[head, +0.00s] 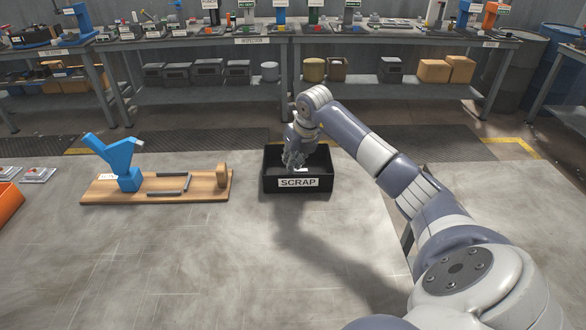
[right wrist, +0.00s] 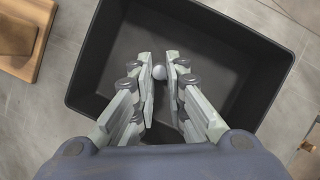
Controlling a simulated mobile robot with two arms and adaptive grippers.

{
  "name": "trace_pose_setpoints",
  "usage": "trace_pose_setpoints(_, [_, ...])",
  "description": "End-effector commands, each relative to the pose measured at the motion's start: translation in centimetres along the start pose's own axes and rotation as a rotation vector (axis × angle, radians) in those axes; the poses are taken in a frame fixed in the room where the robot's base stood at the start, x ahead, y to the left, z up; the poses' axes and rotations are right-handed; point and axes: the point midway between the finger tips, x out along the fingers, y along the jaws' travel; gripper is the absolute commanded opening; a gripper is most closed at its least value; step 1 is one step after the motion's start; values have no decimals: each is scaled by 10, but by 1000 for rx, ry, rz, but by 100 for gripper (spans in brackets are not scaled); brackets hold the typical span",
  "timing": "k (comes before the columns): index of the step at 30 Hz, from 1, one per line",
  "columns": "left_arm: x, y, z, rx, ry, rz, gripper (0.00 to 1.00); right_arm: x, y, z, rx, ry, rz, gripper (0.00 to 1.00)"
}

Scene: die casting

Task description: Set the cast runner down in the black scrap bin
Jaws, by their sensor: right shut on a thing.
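The black scrap bin (head: 270,184) stands on the grey table, with a white SCRAP label on its front wall. My right gripper (head: 293,160) reaches down into the bin's opening in the head view. In the right wrist view the fingers (right wrist: 161,75) are shut on the cast runner, with the bin's dark floor (right wrist: 205,40) beneath. Only a small rounded grey end of the cast runner (right wrist: 159,72) shows between the fingertips; the rest is hidden. I cannot tell whether the runner touches the bin floor. My left gripper is not in view.
A wooden board (head: 210,192) with a blue fixture (head: 128,178) and dark bars lies left of the bin. An orange bin (head: 8,208) is at the far left edge. The table in front of the scrap bin is clear. A workbench (head: 200,43) stands behind.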

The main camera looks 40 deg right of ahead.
Motion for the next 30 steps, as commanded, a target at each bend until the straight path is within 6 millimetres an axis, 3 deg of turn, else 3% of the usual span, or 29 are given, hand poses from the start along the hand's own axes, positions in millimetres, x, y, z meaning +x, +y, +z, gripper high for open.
trace_pose_setpoints(2, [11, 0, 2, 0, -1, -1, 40, 12, 0, -5, 0, -1, 1, 0])
trace_pose_setpoints(14, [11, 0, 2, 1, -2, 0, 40, 14, 0, -6, 0, -1, 0, 0])
trace_pose_setpoints(15, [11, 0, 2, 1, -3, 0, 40, 14, 0, -6, 0, 0, 0, 17])
trace_pose_setpoints(17, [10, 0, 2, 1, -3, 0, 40, 14, 0, -6, 0, 0, 0, 31])
trace_pose_setpoints(30, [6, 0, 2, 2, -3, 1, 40, 7, 0, -3, -1, -2, 0, 33])
